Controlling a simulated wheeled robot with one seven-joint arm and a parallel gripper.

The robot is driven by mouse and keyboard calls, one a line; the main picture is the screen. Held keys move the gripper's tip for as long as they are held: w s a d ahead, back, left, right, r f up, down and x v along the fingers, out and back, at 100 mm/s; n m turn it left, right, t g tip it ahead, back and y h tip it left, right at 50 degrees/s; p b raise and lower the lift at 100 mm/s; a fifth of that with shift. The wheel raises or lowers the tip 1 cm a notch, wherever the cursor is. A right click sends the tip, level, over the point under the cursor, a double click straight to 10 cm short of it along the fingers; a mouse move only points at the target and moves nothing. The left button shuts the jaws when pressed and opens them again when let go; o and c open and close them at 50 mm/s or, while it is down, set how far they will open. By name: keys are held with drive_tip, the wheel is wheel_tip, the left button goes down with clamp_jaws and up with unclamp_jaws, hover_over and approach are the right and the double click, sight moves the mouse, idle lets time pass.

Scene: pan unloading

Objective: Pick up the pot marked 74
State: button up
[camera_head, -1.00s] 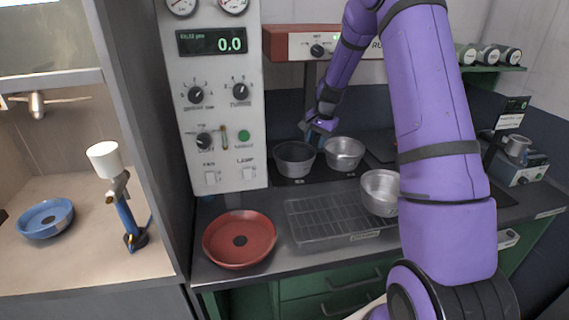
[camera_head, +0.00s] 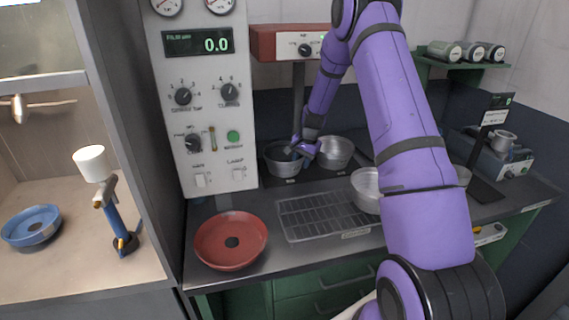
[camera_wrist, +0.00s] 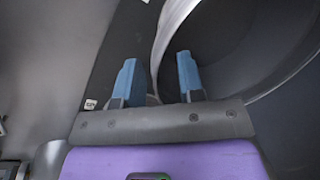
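A dark grey pot (camera_head: 283,168) and a lighter metal pot (camera_head: 336,157) stand side by side on the dark back part of the counter. Another metal pot (camera_head: 366,196) stands at the right end of the wire rack, partly behind my arm. No number 74 is readable on any pot. My gripper (camera_head: 294,151) is at the right rim of the dark grey pot. In the wrist view my gripper (camera_wrist: 159,78) has its two blue fingers apart, with a pale curved pot rim (camera_wrist: 163,45) passing between them. Contact with the wall cannot be told.
A red dish (camera_head: 231,258) sits left of the wire rack (camera_head: 312,217) on the counter. A tall control panel (camera_head: 208,130) stands left of the pots. A blue dish (camera_head: 31,226) is in the left bay.

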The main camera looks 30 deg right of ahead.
drive_tip(key=shift+x, duration=0.9)
clamp_jaws()
drive_tip(key=shift+r, duration=0.1)
